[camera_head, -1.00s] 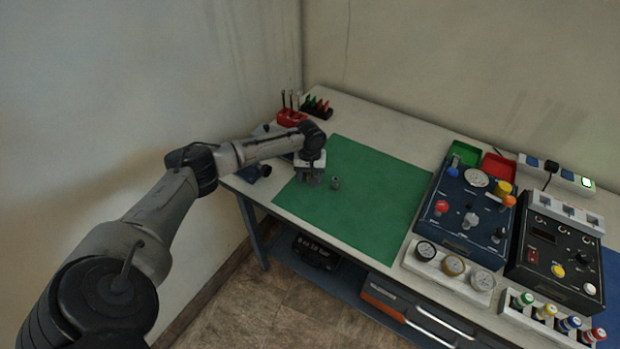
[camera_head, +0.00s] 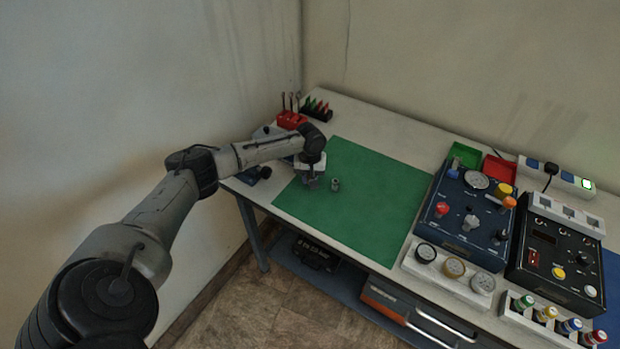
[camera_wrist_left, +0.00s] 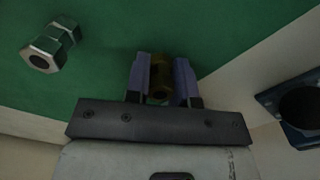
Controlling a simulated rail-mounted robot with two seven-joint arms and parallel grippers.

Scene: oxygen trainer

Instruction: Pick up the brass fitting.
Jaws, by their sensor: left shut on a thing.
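The brass fitting (camera_wrist_left: 160,77) shows in the left wrist view between the two fingers of my left gripper (camera_wrist_left: 161,82), which is shut on it. In the head view my left gripper (camera_head: 312,184) is low over the left part of the green mat (camera_head: 375,205), and the brass fitting is hidden there. I cannot tell whether the fitting touches the mat. My right gripper is not in view.
A blue device (camera_wrist_left: 296,105) is near the gripper at the table's left edge. Red (camera_head: 291,119) and black (camera_head: 317,109) holders stand behind. A blue panel (camera_head: 467,212), a black panel (camera_head: 556,262) and gauges (camera_head: 453,266) fill the right side. The mat's middle is clear.

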